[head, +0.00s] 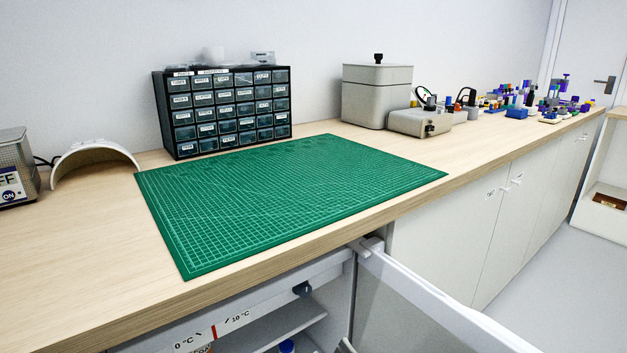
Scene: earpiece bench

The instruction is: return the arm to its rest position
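Neither of my arms and neither gripper shows in the head view, so their pose and what they hold cannot be seen. The wooden bench top (75,250) runs from the lower left to the far right. A green cutting mat (290,200) lies flat on it, with nothing on it.
A black drawer cabinet (225,108) stands behind the mat, with a grey lidded container (377,95) and grey device (419,122) to its right. A white curved cover (95,163) and metal device (15,170) stand left. Below the bench, a fridge door (420,310) stands open.

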